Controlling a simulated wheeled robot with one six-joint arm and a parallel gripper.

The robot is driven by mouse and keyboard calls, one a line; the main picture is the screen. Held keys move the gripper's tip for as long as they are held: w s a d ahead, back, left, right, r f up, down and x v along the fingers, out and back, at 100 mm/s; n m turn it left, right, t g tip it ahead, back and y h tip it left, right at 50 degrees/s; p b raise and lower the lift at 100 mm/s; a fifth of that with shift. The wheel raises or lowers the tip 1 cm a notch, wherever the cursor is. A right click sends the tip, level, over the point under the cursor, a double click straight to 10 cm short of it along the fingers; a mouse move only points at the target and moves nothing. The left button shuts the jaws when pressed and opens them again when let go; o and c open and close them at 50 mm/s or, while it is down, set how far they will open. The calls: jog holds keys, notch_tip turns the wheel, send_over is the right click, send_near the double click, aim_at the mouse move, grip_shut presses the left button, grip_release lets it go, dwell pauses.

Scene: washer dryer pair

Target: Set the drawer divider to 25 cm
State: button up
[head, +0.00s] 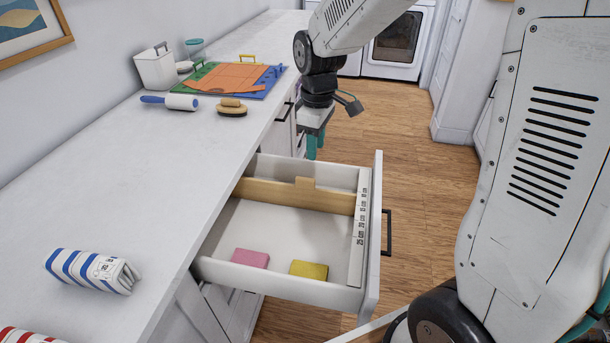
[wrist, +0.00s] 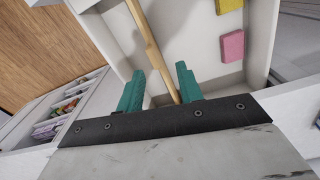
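The drawer (head: 288,298) stands open below the counter. Its divider (head: 275,193) is a wooden board with a raised tab, set toward the drawer's far end. A white scale strip (head: 361,225) with small dark markings runs along the drawer front; I cannot read the numbers. My gripper (head: 312,155) hangs above the far part of the drawer, with teal fingers pointing down. In the wrist view my gripper (wrist: 159,68) is open and empty. The divider (wrist: 150,42) shows between its fingers, apparently below them and apart from both.
A pink block (head: 250,258) and a yellow block (head: 309,270) lie in the drawer's near compartment. The drawer handle (head: 387,232) sticks out right.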

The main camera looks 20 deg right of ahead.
jog(key=n, duration=0.2)
send_over(306, 179)
notch_tip(306, 179, down, 5)
jog(key=shift+f, duration=0.1)
jog(key=shift+w+f, duration=0.1)
jog(key=shift+f, duration=0.2)
notch_tip(306, 179, down, 7)
jog(key=shift+f, duration=0.2)
grip_shut()
